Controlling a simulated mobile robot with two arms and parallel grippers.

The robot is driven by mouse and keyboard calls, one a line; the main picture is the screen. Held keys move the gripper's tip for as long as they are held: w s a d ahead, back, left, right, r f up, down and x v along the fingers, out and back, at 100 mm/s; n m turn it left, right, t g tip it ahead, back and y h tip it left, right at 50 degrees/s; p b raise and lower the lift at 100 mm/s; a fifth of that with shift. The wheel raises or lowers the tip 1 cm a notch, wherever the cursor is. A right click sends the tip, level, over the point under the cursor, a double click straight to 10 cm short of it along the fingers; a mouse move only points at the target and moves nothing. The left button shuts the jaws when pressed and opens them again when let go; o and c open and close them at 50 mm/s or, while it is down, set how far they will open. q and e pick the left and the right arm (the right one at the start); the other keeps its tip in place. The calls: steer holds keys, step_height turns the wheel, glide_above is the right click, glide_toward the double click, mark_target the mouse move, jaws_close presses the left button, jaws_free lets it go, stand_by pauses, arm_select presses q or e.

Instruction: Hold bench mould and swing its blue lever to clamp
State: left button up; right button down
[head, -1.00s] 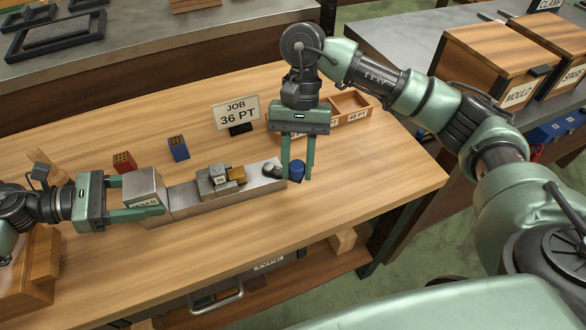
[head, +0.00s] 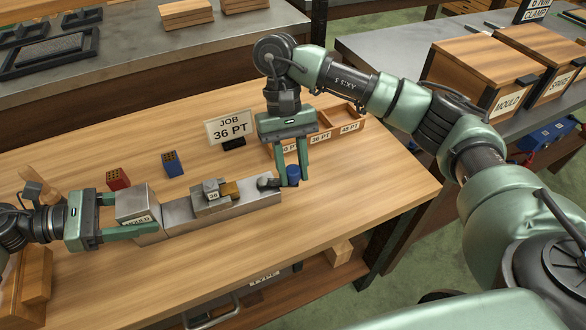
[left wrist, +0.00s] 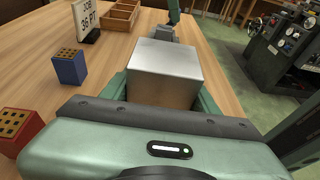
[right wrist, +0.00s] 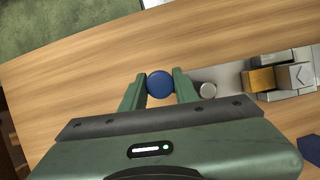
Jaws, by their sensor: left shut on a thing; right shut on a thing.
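The steel bench mould (head: 240,206) lies along the wooden bench, with a big square block marked MOULD (head: 137,203) at its left end. My left gripper (head: 138,213) is shut on this block, one finger on each side; the block also fills the left wrist view (left wrist: 165,72). A small "36" block and a brass piece (head: 231,188) sit on the mould's middle. The blue lever's round knob (head: 293,172) is at the right end, near a dark pivot. My right gripper (head: 293,177) is shut on the knob, which shows between its fingers in the right wrist view (right wrist: 160,84).
A JOB 36 PT sign (head: 231,127) stands behind the mould. A red block (head: 118,179) and a blue block (head: 172,164), both with holes, stand behind it to the left. A divided wooden tray (head: 345,118) is behind my right gripper. Bench right of the knob is clear.

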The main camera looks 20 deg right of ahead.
steer(key=shift+d+f, duration=0.1)
steer(key=shift+d, duration=0.1)
steer(key=c, duration=1.1)
jaws_free()
steer(key=shift+o, duration=0.2)
steer(key=shift+a, duration=0.1)
steer(key=shift+w+r, duration=0.1)
steer(key=shift+r, duration=0.2)
steer(key=v, duration=1.1)
steer(key=shift+r, duration=0.2)
steer(key=shift+w, duration=0.1)
